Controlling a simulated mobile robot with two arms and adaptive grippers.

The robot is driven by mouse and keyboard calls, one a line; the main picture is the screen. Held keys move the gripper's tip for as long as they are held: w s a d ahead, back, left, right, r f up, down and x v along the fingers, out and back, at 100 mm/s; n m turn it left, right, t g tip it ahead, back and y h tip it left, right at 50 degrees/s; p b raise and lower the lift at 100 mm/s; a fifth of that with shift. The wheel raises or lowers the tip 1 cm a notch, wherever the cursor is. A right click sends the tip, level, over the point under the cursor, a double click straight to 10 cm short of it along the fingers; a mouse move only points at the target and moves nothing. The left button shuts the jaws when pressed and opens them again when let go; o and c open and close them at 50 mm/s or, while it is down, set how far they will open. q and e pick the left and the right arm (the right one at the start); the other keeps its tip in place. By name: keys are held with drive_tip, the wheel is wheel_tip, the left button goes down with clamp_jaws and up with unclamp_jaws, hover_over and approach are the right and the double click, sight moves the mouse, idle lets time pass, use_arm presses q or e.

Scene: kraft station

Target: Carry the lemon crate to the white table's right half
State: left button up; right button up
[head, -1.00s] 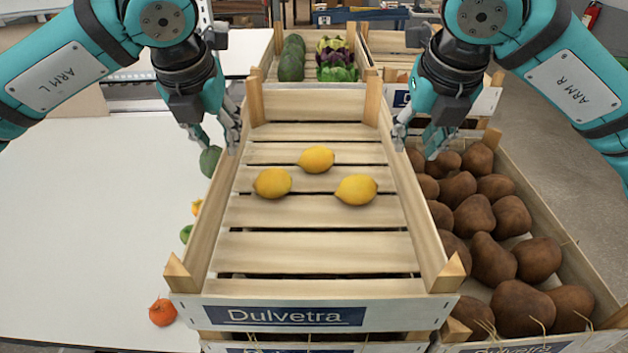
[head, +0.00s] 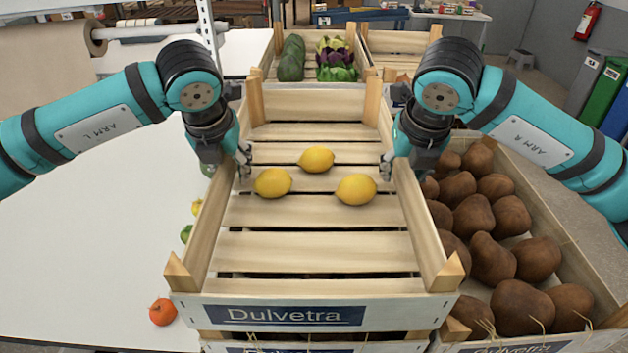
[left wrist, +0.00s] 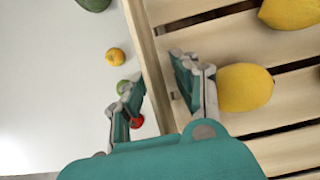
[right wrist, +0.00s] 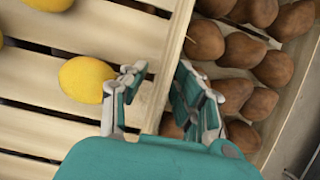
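The lemon crate (head: 318,313) is a wooden slatted crate with a blue "Dulvetra" label. It rests level on another crate and holds three lemons (head: 356,189). The white table (head: 90,240) lies to its left in the head view. My left gripper (head: 227,170) is open, with its fingers on either side of the crate's left wall (left wrist: 150,75). My right gripper (head: 402,168) is open, with its fingers straddling the right wall (right wrist: 166,75). Visible gaps separate the fingers from the walls in the wrist views. The crate's underside is hidden.
A crate of brown pear-like produce (head: 513,257) stands close on the right. Crates with green and purple vegetables (head: 337,60) stand behind. An orange-red fruit (head: 163,312) and other small produce lie along the table's right edge. The table's left part is clear.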

use_arm(q)
clamp_jaws()
use_arm(e)
clamp_jaws()
use_arm(q)
drive_tip(key=shift+r, duration=0.2)
use_arm(e)
drive_tip(key=shift+w+r, duration=0.1)
drive_tip(key=shift+r, duration=0.1)
